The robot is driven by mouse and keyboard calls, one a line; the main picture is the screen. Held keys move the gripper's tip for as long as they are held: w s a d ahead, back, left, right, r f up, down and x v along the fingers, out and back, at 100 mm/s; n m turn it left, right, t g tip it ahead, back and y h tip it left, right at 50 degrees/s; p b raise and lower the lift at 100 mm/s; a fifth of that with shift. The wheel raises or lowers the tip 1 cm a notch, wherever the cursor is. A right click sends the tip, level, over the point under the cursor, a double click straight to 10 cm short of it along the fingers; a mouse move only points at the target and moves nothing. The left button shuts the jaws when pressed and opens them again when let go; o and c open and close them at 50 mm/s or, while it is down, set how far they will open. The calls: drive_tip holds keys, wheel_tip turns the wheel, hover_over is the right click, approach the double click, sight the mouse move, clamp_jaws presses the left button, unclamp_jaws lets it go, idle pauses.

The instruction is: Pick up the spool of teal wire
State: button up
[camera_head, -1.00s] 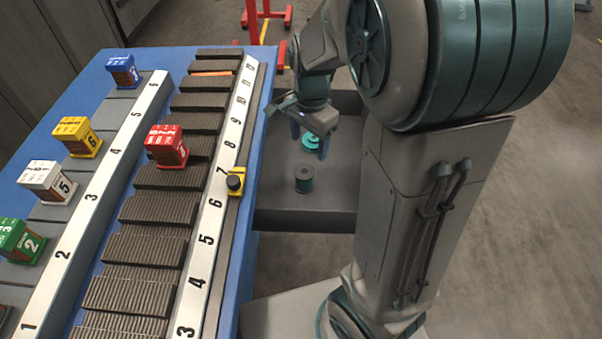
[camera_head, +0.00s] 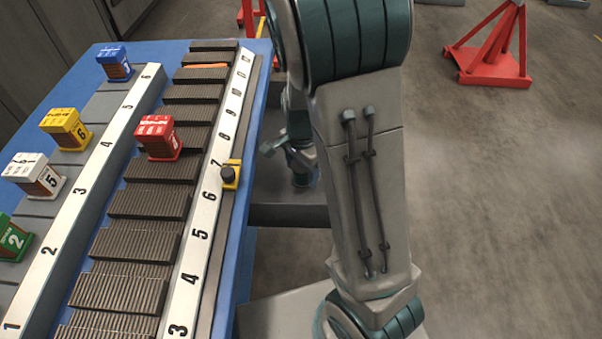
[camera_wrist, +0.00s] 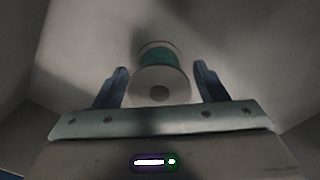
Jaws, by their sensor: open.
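The spool of teal wire (camera_wrist: 155,58) shows in the wrist view, its pale grey end flange with a dark centre facing the camera and the teal winding beyond it. My gripper (camera_wrist: 161,71) is open, with one dark blue finger at each side of the spool's near flange in that view. Gaps show at both sides, and I cannot tell how deep the fingers reach along it. In the head view my arm hides the spool and the fingertips; only part of my wrist shows above the grey tray.
The grey tray (camera_head: 290,215) stands beside the blue table (camera_head: 245,255), which carries numbered white rails. Coloured blocks stand on it: red (camera_head: 157,138), yellow (camera_head: 66,130), white (camera_head: 34,175), blue (camera_head: 114,64) and green (camera_head: 12,238). A red stand (camera_head: 492,52) is on the floor; floor at right is clear.

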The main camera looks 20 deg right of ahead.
drive_tip(key=shift+d+f, duration=0.1)
drive_tip(key=shift+f, duration=0.45)
drive_tip(key=c, duration=1)
drive_tip(key=shift+r, duration=0.15)
